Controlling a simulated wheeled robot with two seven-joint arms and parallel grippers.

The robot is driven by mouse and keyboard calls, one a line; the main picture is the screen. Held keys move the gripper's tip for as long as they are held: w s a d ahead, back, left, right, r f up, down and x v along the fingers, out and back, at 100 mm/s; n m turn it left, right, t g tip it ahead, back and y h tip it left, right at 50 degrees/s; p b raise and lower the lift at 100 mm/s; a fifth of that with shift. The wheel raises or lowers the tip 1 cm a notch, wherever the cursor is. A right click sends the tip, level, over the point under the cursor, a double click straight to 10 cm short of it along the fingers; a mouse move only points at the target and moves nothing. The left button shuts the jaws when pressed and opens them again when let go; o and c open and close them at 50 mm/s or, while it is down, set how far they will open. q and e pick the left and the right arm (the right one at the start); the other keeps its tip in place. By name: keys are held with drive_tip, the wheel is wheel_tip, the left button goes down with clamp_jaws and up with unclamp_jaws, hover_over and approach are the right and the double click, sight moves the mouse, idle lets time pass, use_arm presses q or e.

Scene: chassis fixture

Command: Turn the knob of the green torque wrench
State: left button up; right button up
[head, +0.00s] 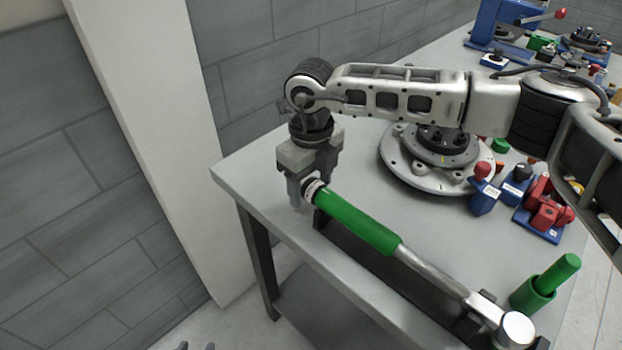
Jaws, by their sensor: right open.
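The green torque wrench (358,222) lies across a dark stand along the table's front edge. Its green handle points to the upper left, and its steel shaft runs to a round head (515,329) at the lower right. The wrench's knob (312,189), a silver and dark end piece, is at the handle's upper-left end. My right gripper (309,190) points down at the knob with its jaws open, one finger on either side in the picture. I cannot tell whether they touch it. Two small tips of my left gripper (196,346) show at the bottom edge; the rest is out of view.
A round metal fixture (398,165) stands on the table (258,165) behind the wrench. Red and blue blocks (545,213) stand to its right. A green cylinder in a green holder (533,294) is near the wrench head. The table's left corner is clear. A pale post (150,130) stands left of it.

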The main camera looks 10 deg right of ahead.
use_arm(q)
drive_tip(key=shift+s+f, duration=0.1)
use_arm(e)
drive_tip(key=shift+f, duration=0.1)
drive_tip(key=c, duration=1)
drive_tip(key=shift+o, duration=0.2)
drive_tip(key=b, duration=0.1)
drive_tip(key=f+t+h+b, duration=0.1)
drive_tip(key=b, duration=0.1)
drive_tip(key=shift+a, duration=0.2)
drive_tip(key=shift+t+h+b, duration=0.3)
drive_tip(key=shift+h+b, duration=0.4)
drive_tip(key=shift+b, duration=0.15)
drive_tip(key=shift+s+a+t+h+b, duration=0.1)
drive_tip(key=shift+t+h+b, duration=0.25)
drive_tip(key=shift+b, duration=0.3)
drive_tip(key=shift+r+h+b, duration=0.3)
drive_tip(key=shift+h+b, duration=0.15)
drive_tip(key=shift+b, duration=0.2)
use_arm(q)
drive_tip(key=f, duration=0.1)
drive_tip(key=d+f, duration=0.1)
drive_tip(key=f, duration=0.1)
drive_tip(key=shift+d, duration=0.15)
use_arm(e)
drive_tip(key=shift+r+t, duration=0.15)
drive_tip(key=shift+t, duration=0.1)
use_arm(q)
drive_tip(key=shift+w, duration=0.2)
